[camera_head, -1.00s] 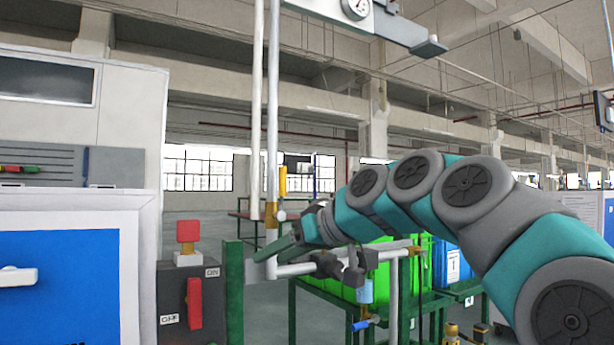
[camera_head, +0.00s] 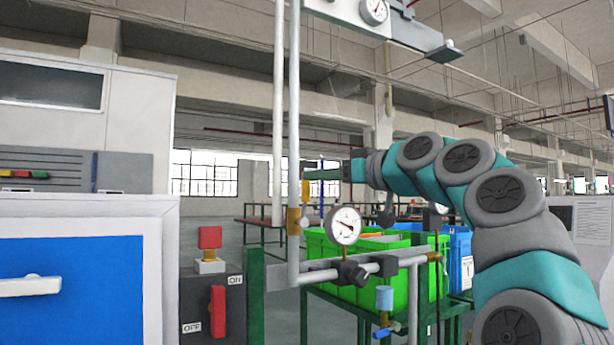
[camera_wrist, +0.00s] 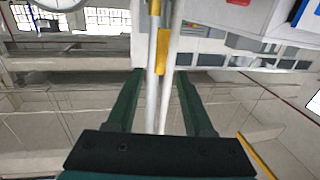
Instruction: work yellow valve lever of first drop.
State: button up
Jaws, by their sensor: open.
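The yellow valve lever (camera_head: 305,190) stands upright beside the vertical pipe, just above and to the right of its brass valve body (camera_head: 293,221). My gripper (camera_head: 308,174) reaches in from the right at the height of the lever's upper end, and its finger hides part of the lever. In the wrist view the lever (camera_wrist: 163,52) shows in line with the gap between the two dark green fingertips (camera_wrist: 160,73). The jaws are apart, with clear space on both sides of the lever. I cannot tell whether either finger touches it.
Two pale vertical pipes (camera_head: 279,120) run close together by the lever. A pressure gauge (camera_head: 344,226) stands on the horizontal pipe below my gripper. A blue valve handle (camera_head: 383,333) is lower right. A switch box (camera_head: 211,305) with a red switch stands at left, green bins (camera_head: 345,287) behind.

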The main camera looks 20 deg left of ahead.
aim_at(305, 199)
jog(key=p+x, duration=0.2)
jog(key=x, duration=0.3)
jog(key=shift+w+a, duration=0.15)
jog(key=shift+a, duration=0.15)
grip_shut()
dwell(1.2)
